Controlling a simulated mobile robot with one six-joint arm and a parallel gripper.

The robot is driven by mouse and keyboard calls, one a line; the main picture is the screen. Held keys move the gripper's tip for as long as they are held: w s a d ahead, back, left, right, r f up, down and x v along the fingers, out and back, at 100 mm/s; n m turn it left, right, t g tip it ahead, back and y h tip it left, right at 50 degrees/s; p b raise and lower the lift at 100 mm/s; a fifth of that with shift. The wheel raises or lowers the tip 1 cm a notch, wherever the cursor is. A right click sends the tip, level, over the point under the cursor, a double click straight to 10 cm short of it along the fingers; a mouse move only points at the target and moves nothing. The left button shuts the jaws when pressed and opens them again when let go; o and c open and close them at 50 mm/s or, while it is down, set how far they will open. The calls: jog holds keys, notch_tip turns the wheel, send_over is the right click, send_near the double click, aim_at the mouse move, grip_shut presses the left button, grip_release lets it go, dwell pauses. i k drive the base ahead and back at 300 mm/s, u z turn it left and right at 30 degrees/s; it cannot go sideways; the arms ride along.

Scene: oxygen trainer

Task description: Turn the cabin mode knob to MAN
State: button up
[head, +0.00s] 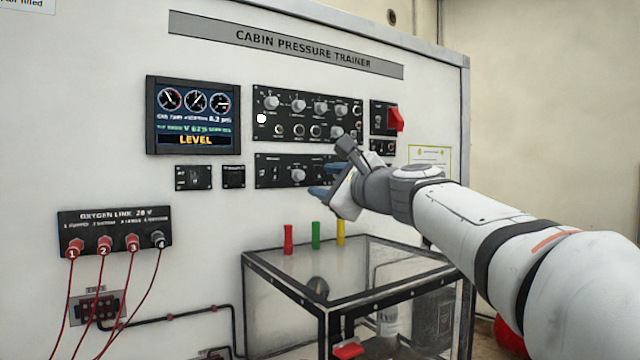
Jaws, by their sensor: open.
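The lower black control panel (268,182) on the trainer wall bears a grey round knob (297,175). Whether this is the cabin mode knob I cannot tell, because the small labels are unreadable. The upper black panel (308,114) carries several similar grey knobs and sockets. My gripper (326,180) is open, with blue fingertips, in front of the right part of the lower panel. It appears just right of the lower panel's grey knob, with nothing visible between the fingers. My gripper and wrist hide the panel's right end.
A display (193,115) reads LEVEL at left. A red switch (396,119) is at the upper right. Below my gripper stands a glass-topped case (290,262) with red, green and yellow pegs on it. Red cables hang from the oxygen link panel (114,230).

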aim_at(340, 110)
jog(key=k, duration=1)
